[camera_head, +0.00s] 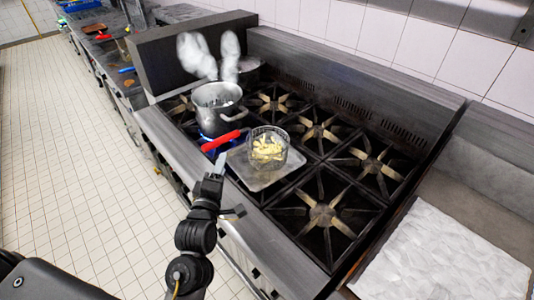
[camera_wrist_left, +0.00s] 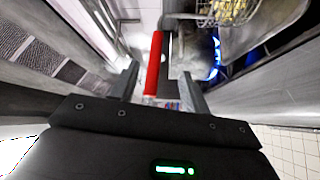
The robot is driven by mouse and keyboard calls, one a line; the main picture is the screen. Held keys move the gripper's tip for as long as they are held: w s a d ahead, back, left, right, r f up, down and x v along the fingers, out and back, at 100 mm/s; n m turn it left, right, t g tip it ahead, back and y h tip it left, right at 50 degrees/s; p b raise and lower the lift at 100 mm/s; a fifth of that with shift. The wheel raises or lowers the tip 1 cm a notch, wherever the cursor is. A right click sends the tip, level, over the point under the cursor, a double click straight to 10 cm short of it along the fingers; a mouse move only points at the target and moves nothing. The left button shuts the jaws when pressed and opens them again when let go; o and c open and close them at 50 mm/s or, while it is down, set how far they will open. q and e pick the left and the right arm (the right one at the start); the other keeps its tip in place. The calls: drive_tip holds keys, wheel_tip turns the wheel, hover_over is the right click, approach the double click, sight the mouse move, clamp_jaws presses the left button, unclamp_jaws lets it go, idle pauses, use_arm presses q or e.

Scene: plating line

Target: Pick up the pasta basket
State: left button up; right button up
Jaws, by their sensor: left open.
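The pasta basket (camera_head: 268,150) is a round wire-mesh basket with pale pasta in it. It stands on a flat metal tray (camera_head: 258,180) on the stove, and its red handle (camera_head: 222,141) points left over the stove's front edge. In the left wrist view the mesh (camera_wrist_left: 228,10) is cut off at the top, and the red handle (camera_wrist_left: 154,65) lies between the two fingers. My left gripper (camera_head: 217,164) is open just below the handle in the head view; no finger visibly touches it, and the depth between them is unclear. My right gripper is not seen.
A steaming metal pot (camera_head: 217,108) stands over a blue flame just behind the handle. Bare burner grates (camera_head: 323,214) lie to the right. A white textured slab (camera_head: 440,262) is at the lower right. The tiled floor (camera_head: 75,170) at left is clear.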

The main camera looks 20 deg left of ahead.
sight(228, 140)
use_arm(q)
drive_tip(key=w+b, duration=0.1)
drive_tip(key=w, duration=0.2)
drive_tip(key=w+a+b, duration=0.1)
drive_tip(key=w, duration=0.3)
drive_tip(key=w+a+r, duration=0.1)
drive_tip(key=w, duration=0.3)
drive_tip(key=shift+b, duration=0.4)
drive_tip(key=shift+s+r, duration=0.15)
drive_tip(key=shift+c, duration=1)
drive_tip(key=c, duration=0.7)
clamp_jaws()
drive_tip(key=shift+r, duration=0.2)
